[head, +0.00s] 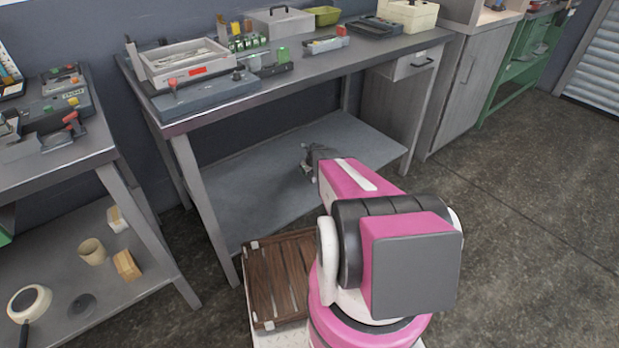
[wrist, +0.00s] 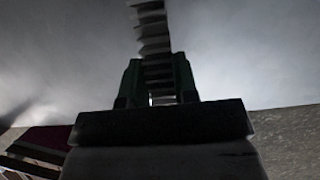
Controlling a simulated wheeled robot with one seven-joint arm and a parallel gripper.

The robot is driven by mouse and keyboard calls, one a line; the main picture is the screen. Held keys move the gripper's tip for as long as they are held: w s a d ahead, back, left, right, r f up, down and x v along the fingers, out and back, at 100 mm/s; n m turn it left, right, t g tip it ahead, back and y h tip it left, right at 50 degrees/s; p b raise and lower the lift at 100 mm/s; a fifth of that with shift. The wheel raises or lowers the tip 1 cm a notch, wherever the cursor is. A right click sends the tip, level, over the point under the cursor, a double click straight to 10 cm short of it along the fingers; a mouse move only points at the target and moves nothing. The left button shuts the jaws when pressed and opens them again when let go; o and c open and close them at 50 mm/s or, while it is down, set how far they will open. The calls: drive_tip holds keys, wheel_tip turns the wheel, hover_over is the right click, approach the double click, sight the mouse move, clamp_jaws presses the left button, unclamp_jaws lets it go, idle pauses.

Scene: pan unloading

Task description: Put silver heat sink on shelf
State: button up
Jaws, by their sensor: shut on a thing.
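The silver heat sink (wrist: 152,35) shows in the wrist view as a dark, finned piece standing up between the fingers. My gripper (wrist: 157,85) is shut on it. In the head view my gripper (head: 307,168) is over the lower shelf (head: 245,195) of the middle workbench, reaching in under the bench top. My arm hides part of the gripper, and I cannot clearly make out the heat sink there. The wrist view is dark, and I cannot tell whether the heat sink touches the shelf.
The bench top (head: 330,58) above holds trays and devices. A bench leg (head: 205,205) stands left of the arm. A brown slatted tray (head: 280,280) is beside my arm's base. The lower shelf looks bare around the gripper. Another bench (head: 60,145) stands at left.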

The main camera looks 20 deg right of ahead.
drive_tip(key=shift+w+d+f, duration=0.3)
drive_tip(key=shift+d+f, duration=0.05)
drive_tip(key=shift+d, duration=0.15)
drive_tip(key=shift+f, duration=1.95)
drive_tip(key=shift+f, duration=0.15)
drive_tip(key=o, duration=0.9)
drive_tip(key=shift+o, duration=0.2)
